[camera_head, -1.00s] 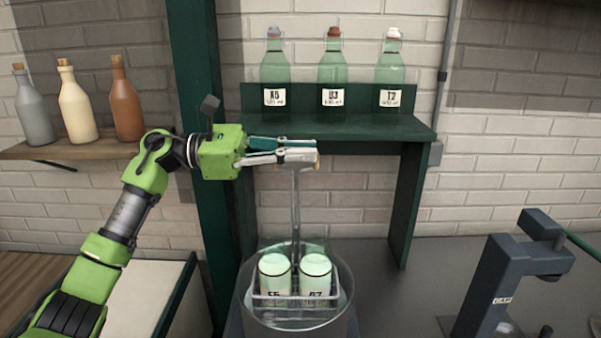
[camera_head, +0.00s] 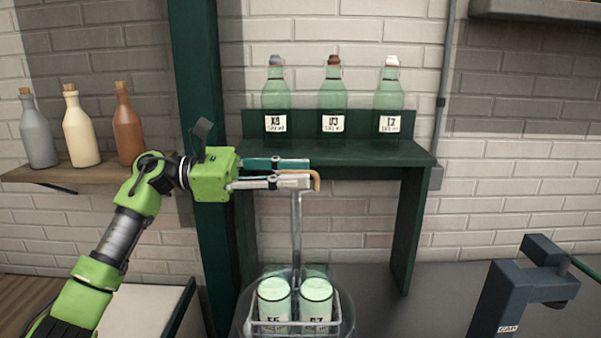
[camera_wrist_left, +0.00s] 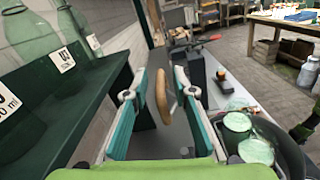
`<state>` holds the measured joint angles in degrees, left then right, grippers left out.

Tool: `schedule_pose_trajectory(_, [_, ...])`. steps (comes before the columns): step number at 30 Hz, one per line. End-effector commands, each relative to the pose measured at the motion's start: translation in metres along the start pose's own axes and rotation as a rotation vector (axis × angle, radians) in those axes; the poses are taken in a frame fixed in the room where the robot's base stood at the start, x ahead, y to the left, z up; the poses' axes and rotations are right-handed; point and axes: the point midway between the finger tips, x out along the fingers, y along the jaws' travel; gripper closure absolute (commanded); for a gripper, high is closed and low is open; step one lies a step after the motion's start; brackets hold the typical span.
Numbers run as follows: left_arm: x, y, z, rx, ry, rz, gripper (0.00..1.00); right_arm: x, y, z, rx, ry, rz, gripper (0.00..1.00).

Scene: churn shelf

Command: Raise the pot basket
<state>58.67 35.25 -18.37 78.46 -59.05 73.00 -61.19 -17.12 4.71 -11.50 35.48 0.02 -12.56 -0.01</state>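The pot basket (camera_head: 338,318) is a wire rack holding two pale green jars (camera_head: 274,300). It sits in a round glass-like pot (camera_head: 241,318) low in the head view. Its grey upright stem (camera_head: 297,225) rises to a wooden handle (camera_head: 317,178). My left gripper (camera_head: 311,173) is level at the handle, one finger above the other. In the left wrist view the handle (camera_wrist_left: 162,96) stands between the teal finger pads, with gaps visible on both sides, so the gripper looks open around it. The jars (camera_wrist_left: 256,151) also show there. My right gripper is not in view.
A dark green shelf (camera_head: 350,152) with three labelled bottles (camera_head: 333,95) stands close behind the gripper. A green post (camera_head: 200,70) is beside my left arm. A wooden shelf (camera_head: 60,172) holds three bottles at left. A dark capping device (camera_head: 520,285) stands at right.

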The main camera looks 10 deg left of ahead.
Motion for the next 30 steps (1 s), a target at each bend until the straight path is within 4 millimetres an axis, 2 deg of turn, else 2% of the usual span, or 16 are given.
schedule_pose_trajectory(9, [-0.069,0.002,0.0,-0.002,0.0,0.006,0.75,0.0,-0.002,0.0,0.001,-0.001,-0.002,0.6])
schedule_pose_trajectory(15, [-0.097,0.002,0.0,-0.001,-0.001,0.005,0.75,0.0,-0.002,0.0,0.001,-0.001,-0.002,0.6])
schedule_pose_trajectory(20, [-0.105,0.001,0.001,0.0,-0.003,0.002,0.75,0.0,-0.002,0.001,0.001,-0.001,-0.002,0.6])
schedule_pose_trajectory(30, [-0.106,0.001,0.001,0.0,-0.003,0.002,0.75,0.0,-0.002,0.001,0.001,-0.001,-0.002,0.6])
